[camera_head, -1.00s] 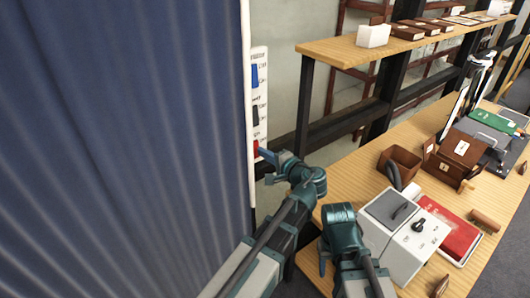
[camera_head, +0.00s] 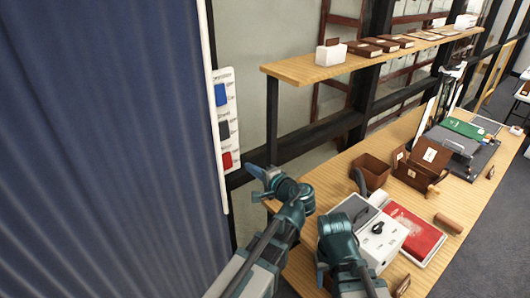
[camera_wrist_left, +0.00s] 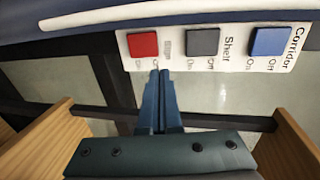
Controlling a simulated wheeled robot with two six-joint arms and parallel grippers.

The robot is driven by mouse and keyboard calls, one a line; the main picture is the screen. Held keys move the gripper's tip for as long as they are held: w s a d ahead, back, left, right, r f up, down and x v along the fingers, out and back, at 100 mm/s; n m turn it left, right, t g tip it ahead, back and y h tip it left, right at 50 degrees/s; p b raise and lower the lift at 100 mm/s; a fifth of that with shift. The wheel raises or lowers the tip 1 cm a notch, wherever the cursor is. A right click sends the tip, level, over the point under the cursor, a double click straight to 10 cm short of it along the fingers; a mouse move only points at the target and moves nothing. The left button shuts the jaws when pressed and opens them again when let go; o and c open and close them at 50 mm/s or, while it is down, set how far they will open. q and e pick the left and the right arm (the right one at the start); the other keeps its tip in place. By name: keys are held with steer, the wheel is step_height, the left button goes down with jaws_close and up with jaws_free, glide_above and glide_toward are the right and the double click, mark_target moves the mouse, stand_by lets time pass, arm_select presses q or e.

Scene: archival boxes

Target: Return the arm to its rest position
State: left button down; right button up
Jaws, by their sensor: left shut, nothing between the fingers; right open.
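My left gripper (camera_head: 256,172) is shut and empty, in front of the wall switch panel (camera_head: 233,119). In the left wrist view its two blue fingers (camera_wrist_left: 160,100) are together, and their tips appear just below the red switch (camera_wrist_left: 143,45). In the head view a small gap shows between the fingertips and the red switch (camera_head: 227,159). The panel also has a dark grey switch (camera_head: 224,129) and a blue switch (camera_head: 221,94). My right gripper (camera_head: 336,243) is open over the front of the table, beside the grey control box; its fingers are mostly hidden.
A blue curtain (camera_head: 100,150) fills the left side. The wooden table (camera_head: 335,190) carries a grey-white control box (camera_head: 383,243), a red folder (camera_head: 413,233), a brown open box (camera_head: 371,172) and several other items. A wooden shelf (camera_head: 300,70) with small boxes runs above it.

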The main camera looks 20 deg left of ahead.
arm_select(q)
steer(key=shift+f, duration=0.1)
steer(key=s+d+f+n+g+h, duration=0.2)
steer(key=s+d+f+g+h, duration=0.1)
steer(key=s+f, duration=0.25)
steer(key=s+d+f+n+g+h, duration=0.1)
steer(key=s+d+f+g+h, duration=0.2)
steer(key=s+f, duration=0.3)
steer(key=s+d+f+g+h, duration=0.3)
steer(key=s+d+f+h, duration=0.2)
steer(key=s+d, duration=0.4)
steer(key=shift+d+f+n+g, duration=0.2)
steer(key=shift+f+n+g, duration=0.1)
steer(key=shift+f+g, duration=0.15)
